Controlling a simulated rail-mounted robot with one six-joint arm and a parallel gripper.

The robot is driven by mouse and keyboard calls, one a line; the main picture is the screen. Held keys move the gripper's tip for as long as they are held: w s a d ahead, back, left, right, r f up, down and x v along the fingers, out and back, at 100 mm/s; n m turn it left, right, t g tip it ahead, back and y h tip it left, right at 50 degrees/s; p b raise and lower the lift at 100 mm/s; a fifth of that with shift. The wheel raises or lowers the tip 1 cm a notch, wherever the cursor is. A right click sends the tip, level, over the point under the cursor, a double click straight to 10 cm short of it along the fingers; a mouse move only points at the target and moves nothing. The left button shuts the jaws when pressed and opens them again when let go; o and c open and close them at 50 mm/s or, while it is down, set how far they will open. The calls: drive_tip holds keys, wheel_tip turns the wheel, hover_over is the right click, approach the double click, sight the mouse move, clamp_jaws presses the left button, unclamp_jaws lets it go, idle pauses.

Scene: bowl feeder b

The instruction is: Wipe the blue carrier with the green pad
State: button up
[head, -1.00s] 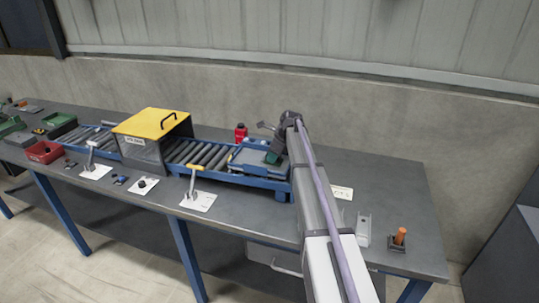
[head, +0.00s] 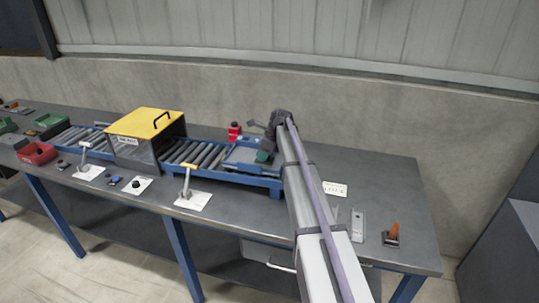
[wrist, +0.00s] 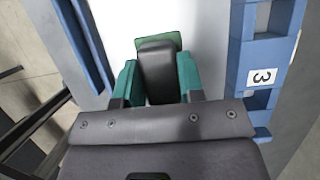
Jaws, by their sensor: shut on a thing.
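My gripper (wrist: 157,85) is shut on a dark block-shaped grip, with the green pad (wrist: 172,40) showing at its far end in the wrist view. The teal fingers stand on both sides of the grip. The blue carrier (head: 240,155), with a pale grey top, sits at the right end of the roller conveyor in the head view. My gripper (head: 266,152) is over its right part. In the wrist view, a pale surface lies below the pad between blue side parts. Whether the pad touches it cannot be told; its underside is hidden.
A yellow-topped housing (head: 145,124) spans the roller conveyor (head: 195,153) left of the carrier. A yellow-handled lever (head: 187,178) stands in front. An orange-handled item (head: 393,234) is at the bench's right; bare bench lies behind it.

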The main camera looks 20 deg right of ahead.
sight(272, 160)
drive_tip(key=shift+w+a, duration=1.7)
drive_tip(key=shift+a, duration=0.3)
drive_tip(key=shift+w+a, duration=1.65)
drive_tip(key=shift+a, duration=0.3)
drive_tip(key=shift+s+d, duration=1.45)
drive_tip(key=shift+d, duration=0.3)
drive_tip(key=shift+s+d, duration=1.5)
drive_tip(key=shift+d, duration=0.3)
drive_tip(key=shift+s+d, duration=1.45)
drive_tip(key=shift+d, duration=0.3)
wheel_tip(272, 160, up, 6)
drive_tip(key=p, duration=0.6)
